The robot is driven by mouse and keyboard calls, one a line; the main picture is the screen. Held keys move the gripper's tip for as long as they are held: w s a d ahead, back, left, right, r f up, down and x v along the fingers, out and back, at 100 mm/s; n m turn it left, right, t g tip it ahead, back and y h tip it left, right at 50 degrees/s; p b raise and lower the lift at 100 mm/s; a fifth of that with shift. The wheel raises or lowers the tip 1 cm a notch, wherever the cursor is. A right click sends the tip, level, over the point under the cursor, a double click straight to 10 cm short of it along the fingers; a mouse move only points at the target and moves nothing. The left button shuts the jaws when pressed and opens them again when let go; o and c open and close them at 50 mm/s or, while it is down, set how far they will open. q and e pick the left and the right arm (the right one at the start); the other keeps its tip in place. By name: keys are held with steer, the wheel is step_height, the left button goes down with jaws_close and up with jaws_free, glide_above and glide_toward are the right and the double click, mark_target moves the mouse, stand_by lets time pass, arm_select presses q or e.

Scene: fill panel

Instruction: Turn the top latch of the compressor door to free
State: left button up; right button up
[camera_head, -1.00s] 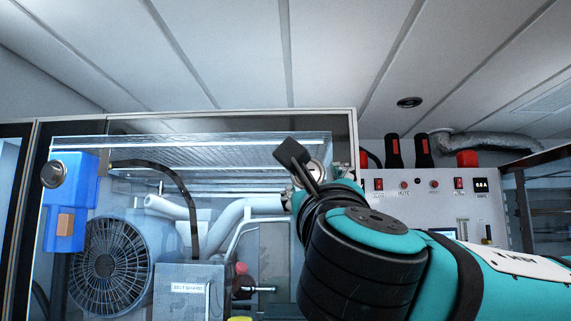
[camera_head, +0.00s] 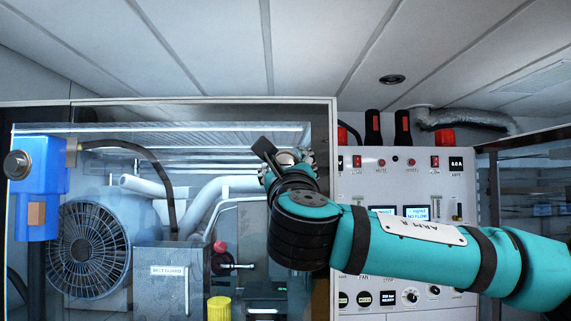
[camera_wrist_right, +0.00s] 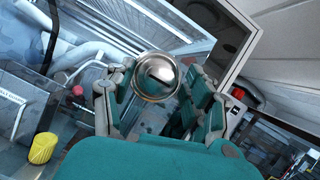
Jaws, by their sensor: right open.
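The compressor door (camera_head: 230,102) is a clear panel in a pale frame, and it looks closed. Its top latch (camera_wrist_right: 157,77) is a round shiny metal knob with a dark slanted slot. In the head view the latch (camera_head: 287,158) sits near the door's upper right corner, partly hidden by my right gripper (camera_head: 284,165). In the wrist view my right gripper (camera_wrist_right: 158,98) is open, with one finger on each side of the latch. I cannot tell whether the fingers touch it. My left gripper is not in view.
Behind the door are a fan (camera_head: 90,248), pipes and a grey box (camera_head: 168,285). A blue unit (camera_head: 38,185) with a round knob is at the left. A control panel (camera_head: 360,180) with switches stands right of the door, behind my right arm.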

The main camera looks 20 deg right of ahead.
jaws_close()
steer(key=shift+w+a+m+g+h+b, duration=0.1)
steer(key=shift+m+g+h+b, duration=1.3)
steer(key=shift+m, duration=2.45)
steer(key=shift+s+a+m+g+h+b, duration=0.1)
steer(key=shift+m+g+h+b, duration=0.8)
steer(key=shift+m+b, duration=1.95)
steer(key=shift+w+a+m+g+h+b, duration=0.1)
steer(key=shift+m+g+h+b, duration=0.75)
steer(key=shift+m, duration=3.95)
steer(key=shift+d+g, duration=0.1)
steer(key=shift+g, duration=0.35)
